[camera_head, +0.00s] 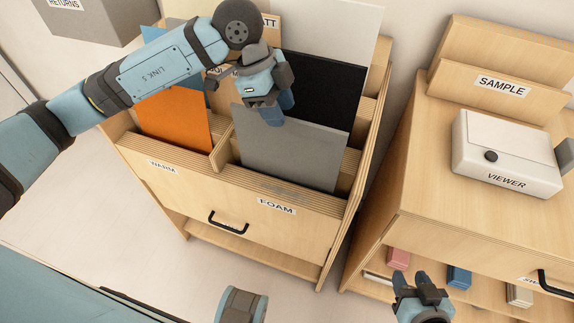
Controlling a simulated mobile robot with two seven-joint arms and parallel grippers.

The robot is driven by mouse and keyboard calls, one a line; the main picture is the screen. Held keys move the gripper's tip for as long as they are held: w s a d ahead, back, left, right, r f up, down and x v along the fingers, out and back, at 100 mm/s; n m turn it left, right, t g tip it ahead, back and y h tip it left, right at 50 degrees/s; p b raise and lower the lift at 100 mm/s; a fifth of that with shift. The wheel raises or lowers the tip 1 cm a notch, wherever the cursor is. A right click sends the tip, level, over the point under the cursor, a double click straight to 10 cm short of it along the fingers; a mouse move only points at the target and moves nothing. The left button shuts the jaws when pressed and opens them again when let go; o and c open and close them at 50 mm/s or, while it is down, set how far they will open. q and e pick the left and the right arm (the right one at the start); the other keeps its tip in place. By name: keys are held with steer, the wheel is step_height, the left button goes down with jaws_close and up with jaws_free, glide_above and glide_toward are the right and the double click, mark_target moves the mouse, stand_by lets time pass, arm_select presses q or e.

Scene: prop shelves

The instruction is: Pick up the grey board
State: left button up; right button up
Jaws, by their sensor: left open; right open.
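The grey board (298,152) stands upright, leaning a little, in the front right compartment of the wooden bin marked FOAM. Its lower edge is hidden behind the bin's front wall. My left gripper (272,118) is open and empty, pointing down in front of the board's upper left part; I cannot tell whether it touches the board. My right gripper (420,286) is open and empty, low at the right, away from the board and in front of the lower shelf of the right cabinet.
A black board (330,92) and a pale board (345,35) stand behind the grey one. An orange board (175,117) is in the left compartment marked WARM. The right cabinet (440,190) bears a white viewer box (510,150). Floor shows between bin and cabinet.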

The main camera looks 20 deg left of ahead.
mark_target(290, 128)
arm_select(q)
steer(key=b+x, duration=0.1)
steer(key=x, duration=0.4)
steer(key=shift+d+f, duration=0.1)
steer(key=shift+d, duration=0.15)
jaws_close()
